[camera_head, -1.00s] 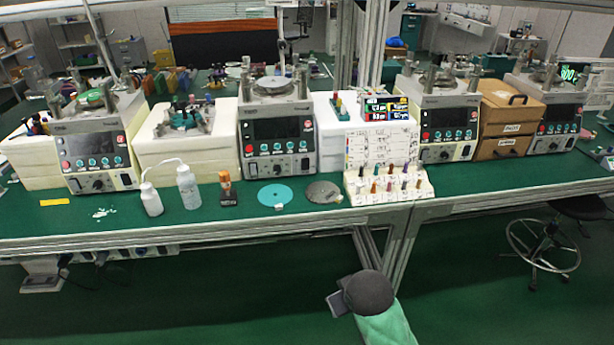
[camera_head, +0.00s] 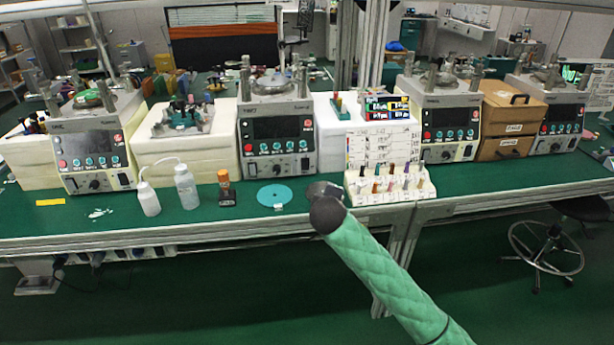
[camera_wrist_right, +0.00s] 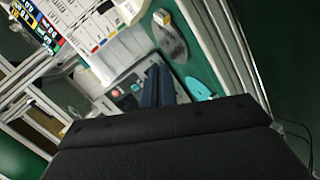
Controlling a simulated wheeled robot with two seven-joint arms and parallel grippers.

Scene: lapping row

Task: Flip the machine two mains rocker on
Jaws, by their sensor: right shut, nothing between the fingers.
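Machine two (camera_head: 277,140) is the second lapping machine from the left, with a dark screen above a row of knobs. Its mains rocker looks to be the small dark switch (camera_head: 305,166) at the lower right of its front; whether it is on or off is too small to tell. My right arm comes in from the lower right, its dark wrist at the bench's front edge. My right gripper (camera_wrist_right: 157,84) shows in the wrist view, fingers together and empty, pointing towards a grey machine front (camera_wrist_right: 125,88) and partly covering it. My left gripper is out of view.
A teal disc (camera_head: 274,195) lies before machine two, and a grey disc (camera_wrist_right: 171,38) lies beside it. Two white bottles (camera_head: 187,188) and an orange-capped bottle (camera_head: 225,190) stand left. A rack of coloured-handled tools (camera_head: 390,187) stands right.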

